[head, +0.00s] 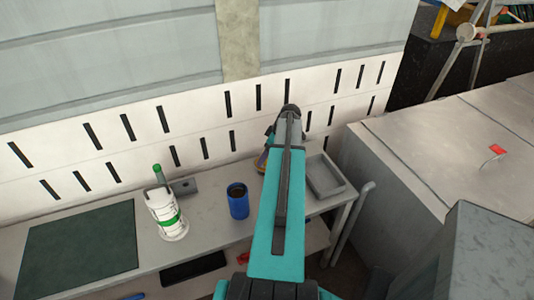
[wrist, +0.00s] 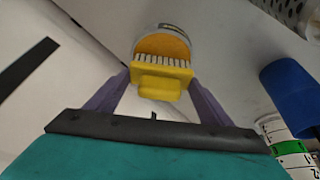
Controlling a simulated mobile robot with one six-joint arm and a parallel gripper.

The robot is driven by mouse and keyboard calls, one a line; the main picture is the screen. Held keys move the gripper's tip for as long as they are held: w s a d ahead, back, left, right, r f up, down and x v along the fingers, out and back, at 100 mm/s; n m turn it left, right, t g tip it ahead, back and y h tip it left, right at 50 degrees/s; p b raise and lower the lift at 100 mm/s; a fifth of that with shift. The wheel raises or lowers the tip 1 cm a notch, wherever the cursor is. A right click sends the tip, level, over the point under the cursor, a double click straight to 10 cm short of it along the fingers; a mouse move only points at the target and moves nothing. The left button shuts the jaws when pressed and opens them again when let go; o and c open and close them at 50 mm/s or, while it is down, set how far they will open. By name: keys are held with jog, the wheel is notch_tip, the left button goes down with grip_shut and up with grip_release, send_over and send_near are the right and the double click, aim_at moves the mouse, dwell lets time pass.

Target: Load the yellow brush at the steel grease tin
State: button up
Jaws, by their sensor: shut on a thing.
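The yellow brush (wrist: 158,87) is in the wrist view, with its row of pale bristles pointing up the picture. My gripper (wrist: 158,79) is shut on it, one purple finger on each side. The steel grease tin (wrist: 162,29) is just beyond the bristles, a round rim with orange-yellow grease inside. The bristles overlap the tin's opening in the picture; I cannot tell if they touch the grease. In the head view my teal arm hides the brush and most of the area around the tin.
A blue cup (head: 238,202) and a white container with a green band (head: 167,216) stand left of my arm on the grey bench. A grey tray (head: 325,176) lies to the right. A dark green mat (head: 82,250) lies at left. A slotted white wall (head: 100,130) is behind.

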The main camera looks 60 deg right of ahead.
jog(key=shift+f+b, duration=0.6)
dwell(3.1)
jog(key=shift+r+p, duration=1.25)
jog(key=shift+r, duration=2.35)
jog(key=w+a+r+b, duration=0.2)
jog(key=w+a+r, duration=0.2)
jog(key=w+a, duration=0.8)
jog(key=w+a+r+b, duration=0.2)
jog(key=w+a+r, duration=0.2)
jog(key=w+a, duration=0.85)
jog(key=w+a+r+b, duration=0.1)
jog(key=a+r, duration=0.1)
jog(key=a, duration=0.9)
jog(key=w+a+r+m+b, duration=0.1)
jog(key=a+r, duration=0.2)
jog(key=a, duration=0.8)
jog(key=w+a+r+b, duration=0.1)
jog(key=w+a+r, duration=0.1)
jog(key=a, duration=1)
jog(key=shift+r+m+h, duration=0.3)
jog(key=shift+r+m, duration=0.1)
jog(key=shift+r, duration=0.3)
